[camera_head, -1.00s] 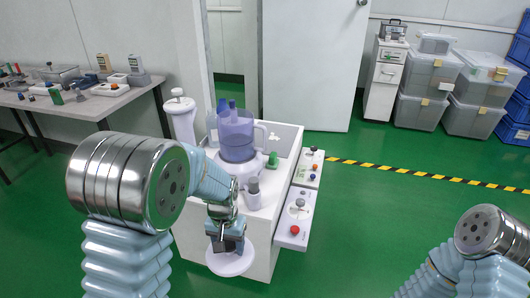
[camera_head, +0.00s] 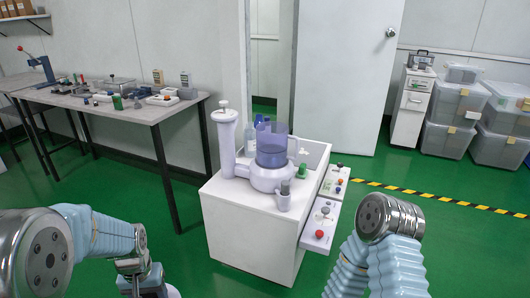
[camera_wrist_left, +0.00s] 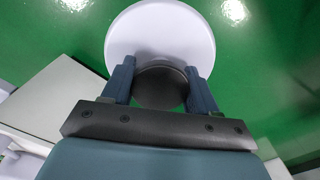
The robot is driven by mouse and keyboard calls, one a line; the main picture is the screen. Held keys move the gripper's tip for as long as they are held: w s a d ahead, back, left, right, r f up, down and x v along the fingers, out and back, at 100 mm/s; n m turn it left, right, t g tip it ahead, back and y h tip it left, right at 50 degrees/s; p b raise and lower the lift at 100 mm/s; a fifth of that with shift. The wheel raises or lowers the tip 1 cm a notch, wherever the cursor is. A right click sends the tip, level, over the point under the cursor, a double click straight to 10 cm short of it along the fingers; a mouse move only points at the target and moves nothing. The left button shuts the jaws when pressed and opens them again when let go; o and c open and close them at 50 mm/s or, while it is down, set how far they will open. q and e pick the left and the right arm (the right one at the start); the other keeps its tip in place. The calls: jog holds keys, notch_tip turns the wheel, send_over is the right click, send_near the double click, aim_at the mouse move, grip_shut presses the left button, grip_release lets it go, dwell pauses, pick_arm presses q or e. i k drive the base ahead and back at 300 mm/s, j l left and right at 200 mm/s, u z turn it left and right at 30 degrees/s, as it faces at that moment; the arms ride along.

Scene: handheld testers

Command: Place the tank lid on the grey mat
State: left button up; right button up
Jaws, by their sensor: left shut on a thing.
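The tank lid, a pale round disc with a dark round knob, fills the upper middle of the left wrist view (camera_wrist_left: 160,30). My left gripper (camera_wrist_left: 162,82) is shut on the knob, one finger on each side. In the head view the gripper (camera_head: 145,280) is at the bottom left, and only a bit of the lid (camera_head: 173,292) shows beside it, held over the green floor. The open-topped purple tank (camera_head: 271,145) stands on the white cabinet (camera_head: 255,225).
A grey table (camera_head: 140,112) with several small devices and boxes stands at the left. Control panels (camera_head: 320,222) stick out from the cabinet's right side. Grey storage bins (camera_head: 455,120) and a drawer unit (camera_head: 412,110) stand at the back right. Green floor is clear between table and cabinet.

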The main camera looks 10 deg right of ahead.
aim_at(301, 152)
jog(key=i+l, duration=0.15)
jog(key=l, duration=0.25)
jog(key=i+l+u, duration=0.1)
jog(key=l, duration=0.25)
jog(key=i+l, duration=0.1)
jog(key=l, duration=0.3)
jog(key=i+l, duration=0.15)
jog(key=l, duration=0.25)
jog(key=i+l+u, duration=0.1)
jog(key=l, duration=0.3)
jog(key=i+l, duration=0.1)
jog(key=l, duration=0.3)
jog(key=i+l, duration=0.15)
jog(key=l, duration=0.3)
jog(key=i+l, duration=0.1)
jog(key=l, duration=0.35)
jog(key=i+l, duration=0.15)
jog(key=l, duration=0.3)
jog(key=i+l, duration=0.1)
jog(key=l, duration=0.3)
jog(key=i+l, duration=0.15)
jog(key=l, duration=0.3)
jog(key=i+l, duration=0.1)
jog(key=l, duration=0.35)
jog(key=u, duration=0.05)
